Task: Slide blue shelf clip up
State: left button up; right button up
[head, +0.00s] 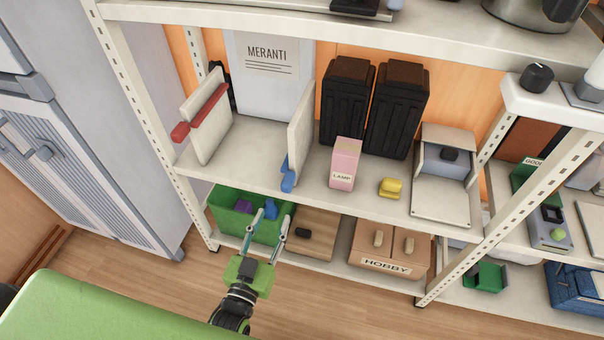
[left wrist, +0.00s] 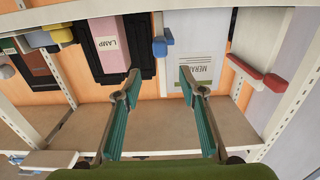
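The blue shelf clip (head: 288,176) sits at the lower front end of a white upright divider (head: 301,120) on the middle shelf. It also shows in the left wrist view (left wrist: 161,46), at the top centre, beyond the gap between my fingertips. My left gripper (head: 271,217) is open and empty, with its fingers pointing up, in front of the green crate and below the clip. It is apart from the clip. In the left wrist view the open fingers (left wrist: 158,75) are spread wide with nothing between them. My right gripper is not in view.
A red clip (head: 181,132) is on another divider to the left. A pink LAMP box (head: 344,165) and a yellow item (head: 390,188) stand right of the blue clip. A green crate (head: 229,221) holding blue and purple items and a HOBBY box (head: 389,262) are below.

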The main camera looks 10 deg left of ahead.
aim_at(285, 187)
pick_arm(q)
jog(key=w, duration=1.3)
jog(key=shift+w+d+r, duration=0.2)
jog(key=shift+w+r, duration=0.05)
jog(key=shift+w, duration=0.1)
grip_shut()
